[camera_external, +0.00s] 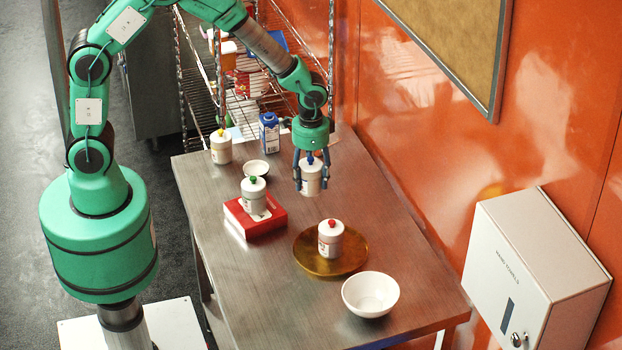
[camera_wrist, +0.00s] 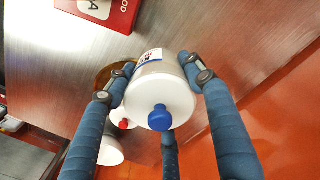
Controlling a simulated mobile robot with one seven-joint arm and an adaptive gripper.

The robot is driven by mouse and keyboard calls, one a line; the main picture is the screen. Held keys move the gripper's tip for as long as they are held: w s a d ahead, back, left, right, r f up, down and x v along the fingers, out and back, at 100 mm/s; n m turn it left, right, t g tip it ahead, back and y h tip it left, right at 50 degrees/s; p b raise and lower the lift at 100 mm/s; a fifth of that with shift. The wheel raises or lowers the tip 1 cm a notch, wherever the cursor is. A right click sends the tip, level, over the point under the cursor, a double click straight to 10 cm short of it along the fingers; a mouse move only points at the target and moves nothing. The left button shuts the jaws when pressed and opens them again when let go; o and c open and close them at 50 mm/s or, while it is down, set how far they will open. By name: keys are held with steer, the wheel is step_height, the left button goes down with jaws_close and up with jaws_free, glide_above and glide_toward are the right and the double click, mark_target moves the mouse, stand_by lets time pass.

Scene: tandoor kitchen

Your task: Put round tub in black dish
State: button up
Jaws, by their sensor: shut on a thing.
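My gripper (camera_external: 311,184) is shut on a white round tub with a blue knob (camera_external: 311,172), upright, and appears to hold it over the far right of the table. In the wrist view the fingers (camera_wrist: 160,78) close around the tub (camera_wrist: 168,92) and its blue knob faces the camera. No black dish shows. A golden-brown dish (camera_external: 354,259) lies nearer the camera with a red-knobbed white tub (camera_external: 331,239) in it; in the wrist view the dish (camera_wrist: 104,76) is partly hidden behind the held tub.
A green-knobbed tub (camera_external: 254,196) stands on a red box (camera_external: 238,222). A larger white bowl (camera_external: 371,295) is at the front. An orange wall (camera_external: 420,150) borders the right.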

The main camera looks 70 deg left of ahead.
mark_target(310, 157)
steer(key=r, duration=0.4)
steer(key=shift+a+r, duration=0.15)
steer(key=shift+a, duration=0.05)
steer(key=s+a+b, duration=0.1)
steer(key=s+a, duration=1.9)
steer(key=s, duration=0.4)
step_height(310, 157, down, 8)
steer(key=shift+s+f, duration=0.2)
steer(key=shift+s, duration=0.05)
steer(key=shift+w+a, duration=0.1)
steer(key=shift+w, duration=0.05)
steer(key=w+a, duration=0.1)
steer(key=w, duration=0.3)
steer(key=w+a+f, duration=0.1)
steer(key=w, duration=0.4)
steer(key=w+a+b, duration=0.1)
steer(key=w+a, duration=0.1)
steer(key=w, duration=0.3)
steer(key=shift+w+a+f, duration=0.1)
steer(key=shift+w+f, duration=0.05)
steer(key=shift+f, duration=0.05)
